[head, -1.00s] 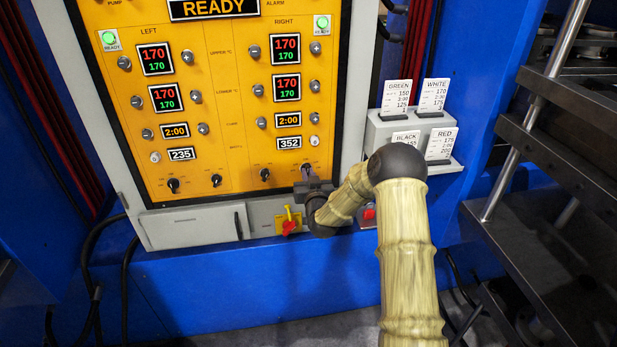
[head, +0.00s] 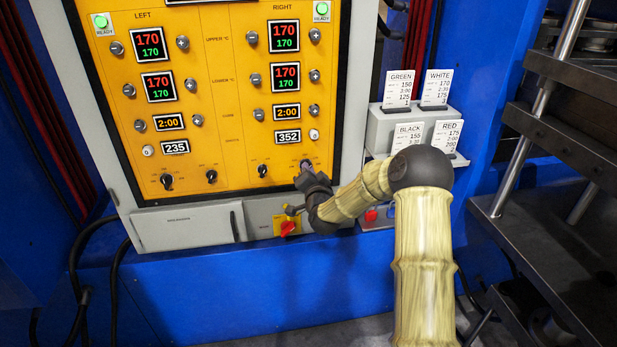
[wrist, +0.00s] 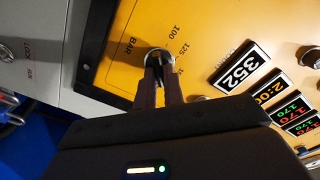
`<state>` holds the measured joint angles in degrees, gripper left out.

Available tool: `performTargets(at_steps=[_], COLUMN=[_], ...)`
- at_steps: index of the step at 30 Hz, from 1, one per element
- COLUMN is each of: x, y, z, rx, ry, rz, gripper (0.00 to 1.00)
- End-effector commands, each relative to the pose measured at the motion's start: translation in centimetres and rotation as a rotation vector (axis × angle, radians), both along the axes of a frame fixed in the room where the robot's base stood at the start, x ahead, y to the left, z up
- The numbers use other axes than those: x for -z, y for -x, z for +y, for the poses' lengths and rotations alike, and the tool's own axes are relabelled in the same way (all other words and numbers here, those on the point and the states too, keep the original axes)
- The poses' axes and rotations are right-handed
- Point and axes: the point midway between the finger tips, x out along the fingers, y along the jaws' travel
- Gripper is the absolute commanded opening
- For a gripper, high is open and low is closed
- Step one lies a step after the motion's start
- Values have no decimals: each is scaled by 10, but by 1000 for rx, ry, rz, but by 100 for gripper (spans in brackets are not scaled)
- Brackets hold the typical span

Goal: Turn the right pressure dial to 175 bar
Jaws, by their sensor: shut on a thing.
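The right pressure dial (wrist: 155,55) is a small knob on the yellow panel (wrist: 195,30), with a scale marked BAR; 100 and 125 can be read and the rest is covered. My gripper (wrist: 161,72) is shut on the dial, one dark finger on each side of it. The dial's pointer is hidden between the fingers, so its setting cannot be read. In the head view my gripper (head: 308,172) covers most of the dial at the lower right of the panel.
Other black knobs, one of them here (head: 262,171), sit to the left in the same row. A red and yellow switch (head: 287,227) is just below my gripper. Recipe cards (head: 401,88) stand in a grey holder to the right. A steel rack (head: 560,180) stands at the far right.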

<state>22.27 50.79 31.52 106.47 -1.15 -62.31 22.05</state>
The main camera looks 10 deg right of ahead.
Motion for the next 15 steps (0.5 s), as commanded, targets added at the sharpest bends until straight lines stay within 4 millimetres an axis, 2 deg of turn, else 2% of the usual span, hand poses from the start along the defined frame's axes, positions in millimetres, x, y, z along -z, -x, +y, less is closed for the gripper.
performTargets(at_steps=[6, 15], x=[2, 1], y=[0, 0], z=[-2, -2], rx=[4, 4], ry=[-68, -81], rz=[2, 2], gripper=[0, 0])
